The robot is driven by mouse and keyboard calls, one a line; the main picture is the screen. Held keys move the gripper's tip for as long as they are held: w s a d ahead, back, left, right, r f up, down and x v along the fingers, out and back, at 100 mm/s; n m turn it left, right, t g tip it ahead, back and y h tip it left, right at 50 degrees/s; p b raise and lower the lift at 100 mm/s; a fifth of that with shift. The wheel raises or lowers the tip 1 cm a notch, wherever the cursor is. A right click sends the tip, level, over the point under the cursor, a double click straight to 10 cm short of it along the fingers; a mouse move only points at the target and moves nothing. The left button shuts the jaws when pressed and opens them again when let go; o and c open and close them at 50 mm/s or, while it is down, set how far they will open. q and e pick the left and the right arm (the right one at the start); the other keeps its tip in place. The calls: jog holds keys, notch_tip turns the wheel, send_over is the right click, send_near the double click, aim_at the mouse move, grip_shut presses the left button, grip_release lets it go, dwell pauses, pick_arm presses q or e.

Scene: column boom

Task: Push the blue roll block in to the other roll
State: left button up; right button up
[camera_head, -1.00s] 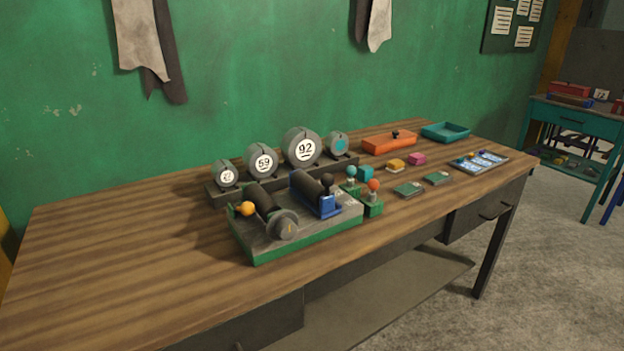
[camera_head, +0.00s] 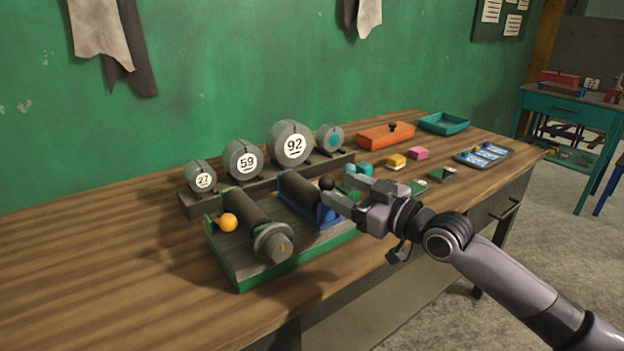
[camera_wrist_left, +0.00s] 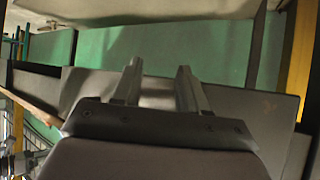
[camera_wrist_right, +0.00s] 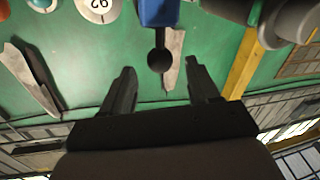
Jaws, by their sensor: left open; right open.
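The blue roll block (camera_head: 325,215) carries a black roll (camera_head: 298,190) and a black ball knob (camera_head: 327,184). It sits on the right part of a green-edged base (camera_head: 240,278). The other roll (camera_head: 243,208), dark with a grey end disc (camera_head: 272,242), lies to its left, with a gap between them. My right gripper (camera_head: 342,188) is open at the right of the blue block, by the knob. In the right wrist view, the blue block (camera_wrist_right: 158,12) and knob (camera_wrist_right: 160,58) show between and beyond the open fingers; contact is unclear. My left gripper (camera_wrist_left: 158,68) is open and empty.
A rack (camera_head: 265,190) with numbered grey discs stands behind the base. An orange box (camera_head: 385,137), a teal tray (camera_head: 444,123) and small coloured blocks lie to the right. The wooden table (camera_head: 90,260) is clear on the left.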

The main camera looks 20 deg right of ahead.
aim_at(309, 185)
jog(key=shift+x, duration=3.4)
